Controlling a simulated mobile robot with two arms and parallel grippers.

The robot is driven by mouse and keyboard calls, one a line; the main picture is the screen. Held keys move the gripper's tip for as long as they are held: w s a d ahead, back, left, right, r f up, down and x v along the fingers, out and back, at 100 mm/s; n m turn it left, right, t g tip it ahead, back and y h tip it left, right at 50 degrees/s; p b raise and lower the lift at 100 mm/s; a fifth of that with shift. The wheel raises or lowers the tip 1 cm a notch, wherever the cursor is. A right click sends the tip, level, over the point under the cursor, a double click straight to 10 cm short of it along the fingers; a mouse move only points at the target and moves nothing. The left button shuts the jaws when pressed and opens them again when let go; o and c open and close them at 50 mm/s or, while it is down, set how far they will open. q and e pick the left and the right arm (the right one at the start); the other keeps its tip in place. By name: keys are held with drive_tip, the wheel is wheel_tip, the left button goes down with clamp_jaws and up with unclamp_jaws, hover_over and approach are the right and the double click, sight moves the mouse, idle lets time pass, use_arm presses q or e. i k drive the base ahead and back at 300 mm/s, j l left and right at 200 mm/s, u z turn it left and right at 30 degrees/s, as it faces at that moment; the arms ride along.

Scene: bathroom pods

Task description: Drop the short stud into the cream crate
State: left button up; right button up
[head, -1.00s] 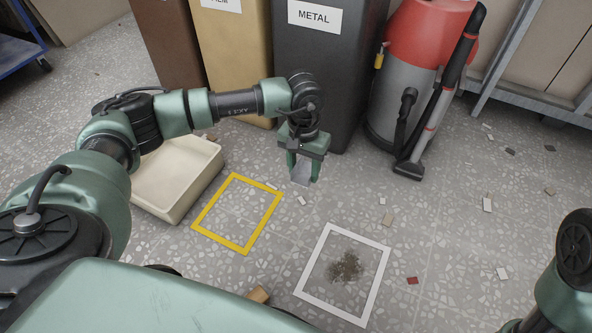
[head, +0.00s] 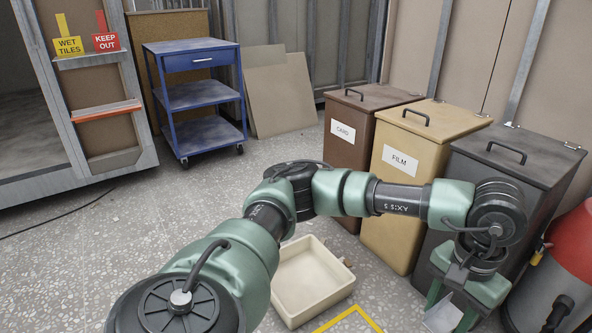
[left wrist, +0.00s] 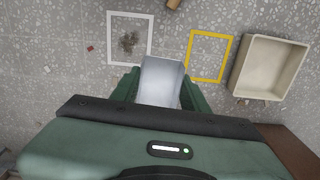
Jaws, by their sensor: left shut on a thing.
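My left gripper (head: 451,304) is shut on the short stud (head: 442,316), a pale grey metal piece. It holds the stud pointing down, in front of the dark bin. In the left wrist view the stud (left wrist: 160,82) lies between the green fingers (left wrist: 160,92). The cream crate (head: 312,284) stands on the floor below my left arm, well left of the gripper, and looks empty. In the left wrist view the crate (left wrist: 268,68) is at the right, apart from the stud. My right gripper is not in view.
A brown bin (head: 350,150), a tan FILM bin (head: 400,190) and a dark bin (head: 530,170) stand behind my arm. A yellow floor frame (left wrist: 228,58) lies between stud and crate; a white one (left wrist: 151,40) is further left. A red vacuum (head: 570,250) stands far right.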

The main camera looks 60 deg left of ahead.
sight(300, 282)
drive_tip(key=k+j, duration=0.8)
drive_tip(key=j, duration=0.15)
drive_tip(key=i+j, duration=0.1)
drive_tip(key=j, duration=0.35)
drive_tip(key=i+j+u, duration=0.1)
drive_tip(key=j, duration=0.4)
drive_tip(key=i+j, duration=0.1)
drive_tip(key=j, duration=0.35)
drive_tip(key=i+j, duration=0.45)
drive_tip(key=i, duration=0.15)
drive_tip(key=k+u, duration=0.05)
